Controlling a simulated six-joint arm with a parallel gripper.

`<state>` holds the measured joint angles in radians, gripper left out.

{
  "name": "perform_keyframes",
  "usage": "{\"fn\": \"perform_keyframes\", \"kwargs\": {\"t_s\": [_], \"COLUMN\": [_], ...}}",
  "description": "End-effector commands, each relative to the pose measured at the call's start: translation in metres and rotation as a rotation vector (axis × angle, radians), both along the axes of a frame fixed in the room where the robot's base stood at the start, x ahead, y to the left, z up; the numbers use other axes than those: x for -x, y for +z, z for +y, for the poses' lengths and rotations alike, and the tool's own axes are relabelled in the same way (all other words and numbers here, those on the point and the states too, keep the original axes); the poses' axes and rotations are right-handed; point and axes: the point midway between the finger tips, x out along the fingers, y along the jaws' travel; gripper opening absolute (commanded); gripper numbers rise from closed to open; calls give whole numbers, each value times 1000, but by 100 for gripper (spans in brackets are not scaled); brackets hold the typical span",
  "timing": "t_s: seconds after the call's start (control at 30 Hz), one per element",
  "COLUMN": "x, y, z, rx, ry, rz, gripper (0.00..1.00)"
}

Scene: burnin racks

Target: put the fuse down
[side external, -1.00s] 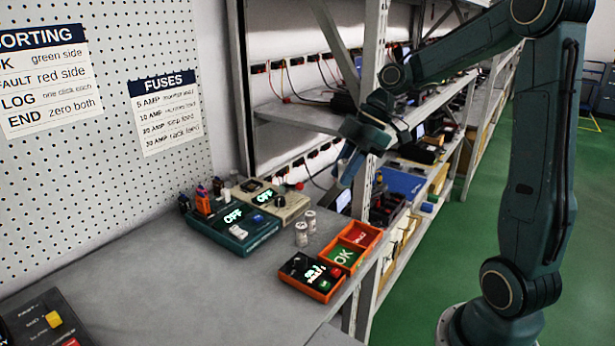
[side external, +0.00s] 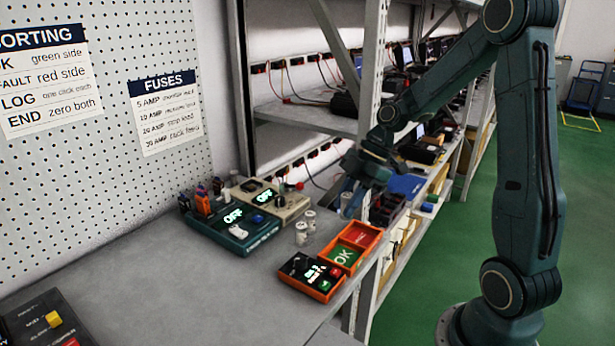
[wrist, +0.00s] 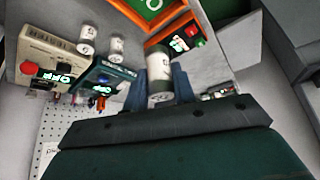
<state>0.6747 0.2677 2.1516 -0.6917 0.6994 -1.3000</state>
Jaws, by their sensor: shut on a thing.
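My gripper (wrist: 161,84) is shut on a fuse (wrist: 159,70), a pale cylinder with a dark band, held between the two blue fingers in the wrist view. In the side view my gripper (side external: 352,202) hangs near the bench's right edge, above and behind the orange tray; the held fuse cannot be made out clearly there. Two other pale fuses stand upright on the bench, a front one (side external: 301,234) and a back one (side external: 310,220). They also show in the wrist view, left of the held fuse, as a nearer (wrist: 87,40) and a farther one (wrist: 117,48).
An orange tray (side external: 378,240) has a green OK side and a red side. An orange-edged counter box (side external: 312,276) sits in front of it. A teal tester (side external: 240,240) and a beige tester (side external: 285,208), both reading OFF, stand left.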

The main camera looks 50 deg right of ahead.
Motion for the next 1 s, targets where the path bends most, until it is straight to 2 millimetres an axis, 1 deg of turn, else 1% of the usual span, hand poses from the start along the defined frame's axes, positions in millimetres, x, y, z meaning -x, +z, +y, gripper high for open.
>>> {"fn": "perform_keyframes", "kwargs": {"t_s": [0.03, 0.2, 0.3, 0.4, 0.53, 0.77, 0.87, 1.0], "x": [1, 0, 1, 0, 0, 0, 0, 0], "y": [-11, -43, -59, -70, -76, -79, -84, -97], "z": [1, 1, 1, 0, 0, 0, 0, 0], "rx": [-5, -4, -2, -2, -1, -1, -1, -3], "ry": [-1, 0, 0, 1, -1, -1, 0, 0], "rz": [5, 4, 4, 2, 0, 0, 1, 3], "gripper": [0, 0, 0, 0, 0, 0, 0, 0]}}
